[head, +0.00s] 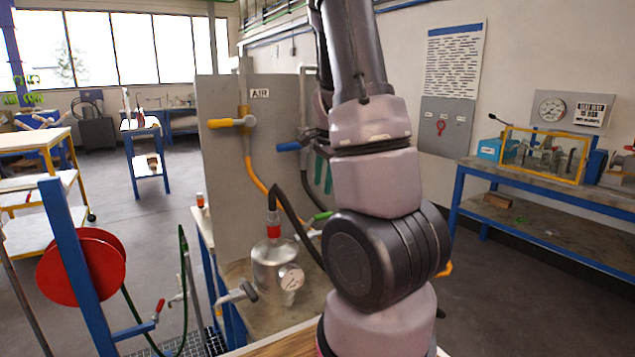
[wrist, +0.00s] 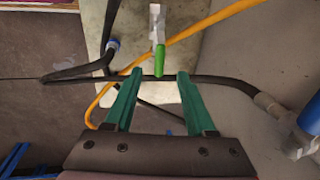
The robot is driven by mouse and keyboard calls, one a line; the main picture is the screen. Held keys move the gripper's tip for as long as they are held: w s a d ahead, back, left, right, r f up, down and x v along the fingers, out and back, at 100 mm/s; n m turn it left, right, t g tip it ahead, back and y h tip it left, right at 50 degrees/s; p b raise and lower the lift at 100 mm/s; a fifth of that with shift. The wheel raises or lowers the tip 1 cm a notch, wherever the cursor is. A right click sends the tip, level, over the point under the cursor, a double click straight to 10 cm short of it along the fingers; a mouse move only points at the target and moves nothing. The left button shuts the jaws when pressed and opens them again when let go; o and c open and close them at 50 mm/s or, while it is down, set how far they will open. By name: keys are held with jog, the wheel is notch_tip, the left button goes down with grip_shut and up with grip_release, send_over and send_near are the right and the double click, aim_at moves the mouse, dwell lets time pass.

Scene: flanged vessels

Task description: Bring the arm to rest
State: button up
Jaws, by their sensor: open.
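My arm fills the middle of the head view, bent and reaching toward the upright grey panel marked AIR (head: 225,165). My gripper (wrist: 159,74) has two green fingers standing apart, with nothing held between them in the wrist view. In the head view the green fingers (head: 323,173) show partly behind my arm, near the panel. In the wrist view a green-handled lever (wrist: 160,60) appears between the fingertips. A black hose (wrist: 225,82) crosses at the fingertips; I cannot tell whether they touch it.
A metal vessel (head: 272,270) with a round gauge stands below the panel, a hose on its red-collared top. Yellow-handled (head: 225,123) and blue-handled (head: 289,146) valves stick out. A red reel (head: 95,265) stands at left. Open floor (head: 500,300) lies at right.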

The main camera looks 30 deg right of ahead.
jog(key=s+a+r+n+t+y, duration=0.2)
jog(key=s+a+r+n, duration=0.15)
jog(key=a+r, duration=0.5)
jog(key=s+a+r+n+t, duration=0.3)
jog(key=s+a+r+n, duration=0.7)
jog(key=s, duration=0.5)
jog(key=shift+a+r, duration=0.9)
jog(key=shift+a, duration=0.15)
